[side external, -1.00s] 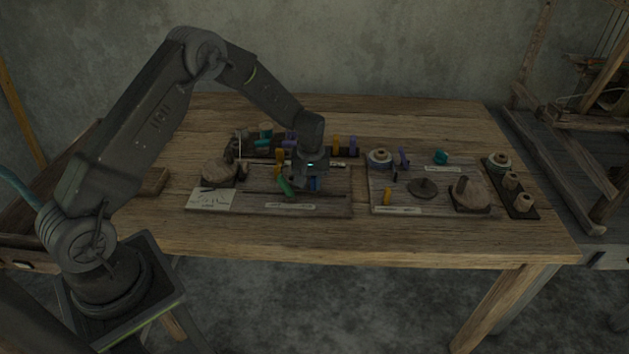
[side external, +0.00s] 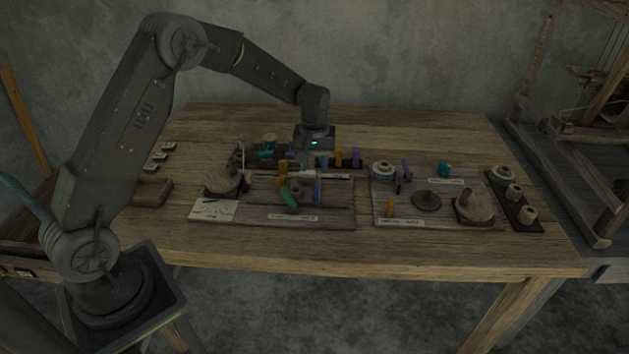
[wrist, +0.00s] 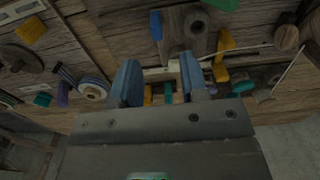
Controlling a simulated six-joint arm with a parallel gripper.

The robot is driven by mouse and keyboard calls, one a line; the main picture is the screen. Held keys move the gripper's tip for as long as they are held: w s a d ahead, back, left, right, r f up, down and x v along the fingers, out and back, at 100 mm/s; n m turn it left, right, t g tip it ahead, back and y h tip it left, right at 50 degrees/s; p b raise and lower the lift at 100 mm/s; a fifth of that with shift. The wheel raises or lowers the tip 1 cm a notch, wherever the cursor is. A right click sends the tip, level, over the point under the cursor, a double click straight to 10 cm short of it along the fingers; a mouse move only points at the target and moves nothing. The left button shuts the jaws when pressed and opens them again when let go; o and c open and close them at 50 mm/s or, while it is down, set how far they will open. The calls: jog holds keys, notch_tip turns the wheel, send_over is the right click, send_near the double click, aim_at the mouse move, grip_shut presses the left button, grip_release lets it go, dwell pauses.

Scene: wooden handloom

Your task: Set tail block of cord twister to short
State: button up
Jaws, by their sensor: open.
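The cord twister seems to be the left wooden board (side external: 335,215). On it stand a grey-brown block with a round hole (side external: 297,187), a green handle (side external: 289,200), a blue upright lever (side external: 317,191) and a yellow lever (side external: 283,171). I cannot tell for sure which is the tail block. The wrist view shows the holed block (wrist: 195,24), the blue lever (wrist: 156,25) and the yellow lever (wrist: 224,50). My gripper (wrist: 160,66) is open and empty, above the board's back edge near a pale strip (side external: 330,176). Its fingertips are hard to make out in the side view.
Behind the board is a dark rack with yellow (side external: 339,157) and purple (side external: 356,157) pegs. A second board (side external: 450,222) on the right holds discs and a spool. A paper card (side external: 214,209) lies front left. The table's front strip is clear.

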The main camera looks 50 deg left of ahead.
notch_tip(320, 180, up, 4)
jog(key=shift+r, duration=0.1)
dwell(0.4)
jog(key=s+d+r+m+t, duration=0.1)
jog(key=s+d+r+m, duration=0.15)
jog(key=s+r, duration=0.45)
jog(key=s+d+r+m+t, duration=0.2)
jog(key=s+d+r, duration=0.2)
jog(key=s+r, duration=0.25)
jog(key=s+d+r+m+t, duration=0.2)
jog(key=s+d+m, duration=0.1)
jog(key=s, duration=1.3)
jog(key=shift+d+m+t, duration=0.2)
jog(key=shift+m+t, duration=0.1)
jog(key=shift+m, duration=0.45)
jog(key=shift+w, duration=0.1)
